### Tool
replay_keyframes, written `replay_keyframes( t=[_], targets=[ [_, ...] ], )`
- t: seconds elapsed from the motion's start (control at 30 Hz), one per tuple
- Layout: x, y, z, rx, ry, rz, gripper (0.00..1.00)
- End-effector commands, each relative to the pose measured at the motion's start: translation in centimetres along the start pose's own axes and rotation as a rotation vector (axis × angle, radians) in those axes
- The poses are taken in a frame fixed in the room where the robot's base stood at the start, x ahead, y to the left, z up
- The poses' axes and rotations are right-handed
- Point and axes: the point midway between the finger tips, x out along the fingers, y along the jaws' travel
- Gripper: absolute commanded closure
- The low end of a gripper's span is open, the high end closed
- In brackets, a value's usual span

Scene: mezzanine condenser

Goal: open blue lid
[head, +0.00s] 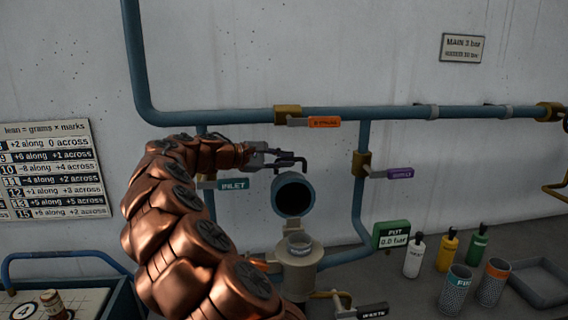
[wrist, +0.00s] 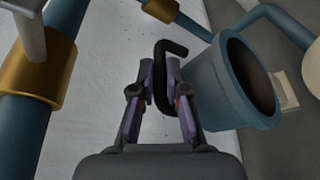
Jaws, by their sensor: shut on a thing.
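The blue lid (head: 294,195) is a cup-shaped cap tilted up behind the beige vessel (head: 299,258), with its dark hollow side facing out. The vessel's round mouth shows uncovered below it. In the wrist view the lid (wrist: 207,85) is at the right, its hollow turned away to the right. A bent black handle (wrist: 161,80) stands beside it. My gripper (head: 279,158) is at the handle above the lid. In the wrist view my gripper (wrist: 159,78) has its two fingers shut on the handle. Where the handle joins the lid is unclear.
Blue pipes carry an orange-tagged valve (head: 313,122), a teal inlet tag (head: 229,184) and a purple-tagged valve (head: 393,173). A green gauge (head: 391,236), several bottles, two cups and a grey tray (head: 540,282) stand at the right. A waste tag (head: 372,311) is at the bottom.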

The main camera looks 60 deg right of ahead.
Motion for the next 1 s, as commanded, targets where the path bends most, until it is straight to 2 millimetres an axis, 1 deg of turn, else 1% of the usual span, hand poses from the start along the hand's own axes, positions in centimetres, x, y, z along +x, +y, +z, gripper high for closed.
replay_keyframes(
  t=[0.2, 0.23, 0.47, 0.8, 0.93, 1.0],
  targets=[
    [-0.1, 0.0, -0.1, 0.000, 0.003, -0.001, 1.00],
    [0.0, 0.0, -0.1, 0.000, 0.004, -0.001, 0.85],
    [0.0, 0.0, -0.1, -0.001, 0.002, -0.001, 0.61],
    [-0.1, 0.0, -0.1, -0.001, 0.002, -0.001, 0.61],
    [-1.2, 0.0, -0.1, -0.001, 0.003, 0.000, 0.61],
    [-2.3, 0.1, -0.2, -0.001, 0.005, 0.002, 0.61]
  ],
)
